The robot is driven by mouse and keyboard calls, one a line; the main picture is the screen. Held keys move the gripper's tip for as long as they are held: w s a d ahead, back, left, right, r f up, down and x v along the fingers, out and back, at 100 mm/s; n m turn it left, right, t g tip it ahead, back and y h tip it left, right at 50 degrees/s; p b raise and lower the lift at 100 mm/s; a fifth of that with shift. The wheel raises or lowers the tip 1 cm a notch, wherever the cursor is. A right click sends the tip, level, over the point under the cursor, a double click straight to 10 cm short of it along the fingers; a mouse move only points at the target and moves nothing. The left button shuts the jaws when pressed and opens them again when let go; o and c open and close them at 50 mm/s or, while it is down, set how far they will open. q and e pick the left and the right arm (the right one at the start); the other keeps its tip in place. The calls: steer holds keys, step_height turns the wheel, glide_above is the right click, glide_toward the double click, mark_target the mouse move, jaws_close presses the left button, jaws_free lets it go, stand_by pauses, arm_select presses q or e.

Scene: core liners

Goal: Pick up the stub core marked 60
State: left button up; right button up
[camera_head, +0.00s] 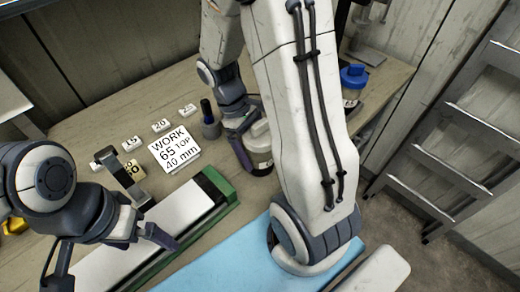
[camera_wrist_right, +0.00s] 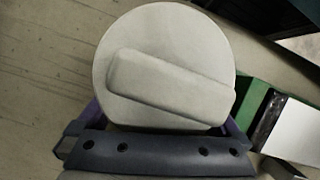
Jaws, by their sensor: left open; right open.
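A pale round stub-like piece (camera_head: 262,150) stands on the bench beside my right gripper (camera_head: 246,148); a small label shows low on its side, too small to read. In the right wrist view the same piece (camera_wrist_right: 165,40) fills the middle, with a raised bar across its round top. The open right gripper's purple fingers show at both sides of its near edge; I cannot tell if they touch it. My left gripper (camera_head: 150,240) is open and empty over the long tray. I cannot clearly read a 60 on any piece.
A sign (camera_head: 173,148) reads WORK 65 TOP 40 mm. Small number tags (camera_head: 160,125) stand behind it. A green-edged tray with a pale bar (camera_head: 192,205), a grey upright tool (camera_head: 125,172), a dark-topped bottle (camera_head: 209,125) and a blue-lidded item (camera_head: 354,76) also occupy the bench.

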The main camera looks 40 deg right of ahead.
jaws_close()
steer(key=shift+r, duration=0.15)
